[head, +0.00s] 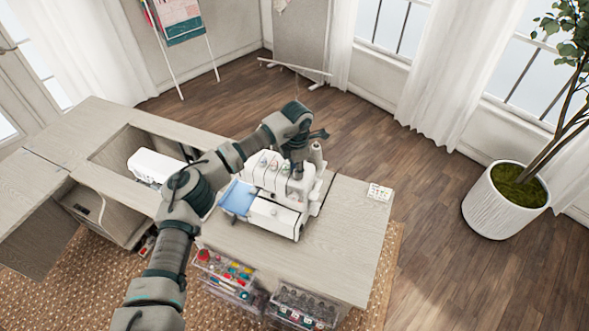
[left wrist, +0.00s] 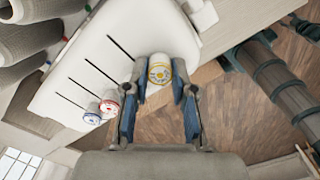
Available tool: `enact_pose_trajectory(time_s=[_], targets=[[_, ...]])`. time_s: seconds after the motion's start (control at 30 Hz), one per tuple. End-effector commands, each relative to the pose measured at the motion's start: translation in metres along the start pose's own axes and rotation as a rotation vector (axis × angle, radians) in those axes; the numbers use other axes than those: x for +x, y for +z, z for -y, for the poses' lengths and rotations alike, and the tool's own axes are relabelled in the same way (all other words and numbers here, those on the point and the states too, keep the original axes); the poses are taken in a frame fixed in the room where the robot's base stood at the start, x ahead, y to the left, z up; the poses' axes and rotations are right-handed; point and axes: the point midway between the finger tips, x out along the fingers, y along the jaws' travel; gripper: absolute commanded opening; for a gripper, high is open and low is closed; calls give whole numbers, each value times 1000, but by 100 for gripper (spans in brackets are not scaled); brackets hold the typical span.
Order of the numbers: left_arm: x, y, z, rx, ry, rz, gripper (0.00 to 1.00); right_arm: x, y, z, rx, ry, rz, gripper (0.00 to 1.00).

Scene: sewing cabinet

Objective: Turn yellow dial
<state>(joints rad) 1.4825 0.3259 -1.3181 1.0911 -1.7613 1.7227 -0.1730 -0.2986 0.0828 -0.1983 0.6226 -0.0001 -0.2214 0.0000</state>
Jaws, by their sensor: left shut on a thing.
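The yellow dial (left wrist: 159,74) is a white knob with a yellow ring on its face, on the front of the white sewing machine (head: 275,214). My left gripper (left wrist: 159,80) has a finger on each side of the dial and is shut on it. In the head view my left gripper (head: 297,170) reaches down onto the machine's front from above, and the dial there is hidden or too small to tell. A red-ringed dial (left wrist: 109,107) and a blue-ringed dial (left wrist: 92,119) sit apart from the fingers. My right gripper is not in view.
The machine stands on a light wood cabinet top (head: 350,235). A second white machine (head: 155,167) sits in the cabinet opening to the left. A potted plant (head: 505,200) stands at the right.

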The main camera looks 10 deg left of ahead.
Motion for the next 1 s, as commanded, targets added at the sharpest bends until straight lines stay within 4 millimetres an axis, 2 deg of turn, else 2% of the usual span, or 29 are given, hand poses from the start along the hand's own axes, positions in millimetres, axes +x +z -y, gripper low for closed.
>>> enact_pose_trajectory(time_s=[0.2,0.23,0.3,0.33,0.6,0.73,0.87,1.0], targets=[[-1,3,1,5,0,11,0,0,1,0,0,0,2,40],[-1,3,1,5,0,11,28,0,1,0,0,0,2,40],[-1,2,1,5,0,9,45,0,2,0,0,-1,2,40],[-1,2,1,4,0,9,51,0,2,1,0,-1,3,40],[-1,-2,-1,2,-1,7,51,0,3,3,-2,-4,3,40],[-9,-2,-1,2,1,7,51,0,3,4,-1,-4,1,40],[-32,0,-1,2,1,8,51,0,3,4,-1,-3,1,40],[-64,1,-1,3,2,7,51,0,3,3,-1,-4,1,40]])
